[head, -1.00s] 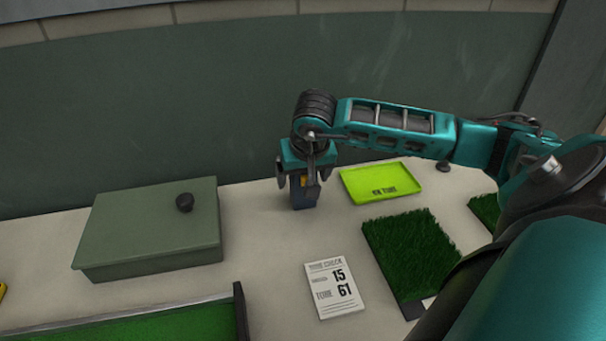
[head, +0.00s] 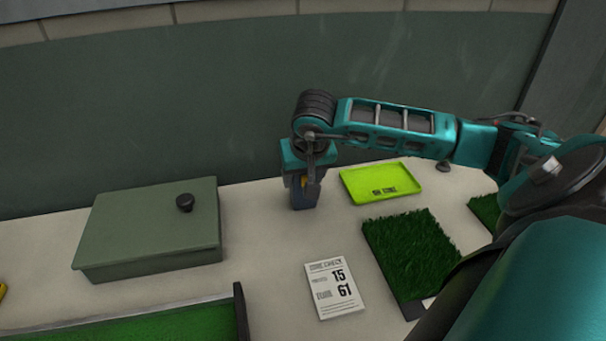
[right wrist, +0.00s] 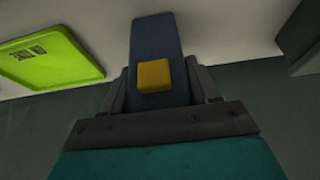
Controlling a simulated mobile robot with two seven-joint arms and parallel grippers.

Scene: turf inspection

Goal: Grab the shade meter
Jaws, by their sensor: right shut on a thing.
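The shade meter, which I take to be the dark blue block (head: 304,197) with a yellow patch, stands upright on the pale bench near the back wall. My right gripper (head: 304,184) comes down over it from above and is shut on its upper part. In the right wrist view the blue block (right wrist: 158,40) and its yellow square sit between the two fingers (right wrist: 158,90). Its lower end appears to rest on the bench. My left gripper is not in view.
A lime tray (head: 381,196) lies right of the block, with a turf sample (head: 408,250) in front of it. A green box (head: 150,233) with a black knob stands left. A printed card (head: 335,288) lies in front. Bare bench lies between box and block.

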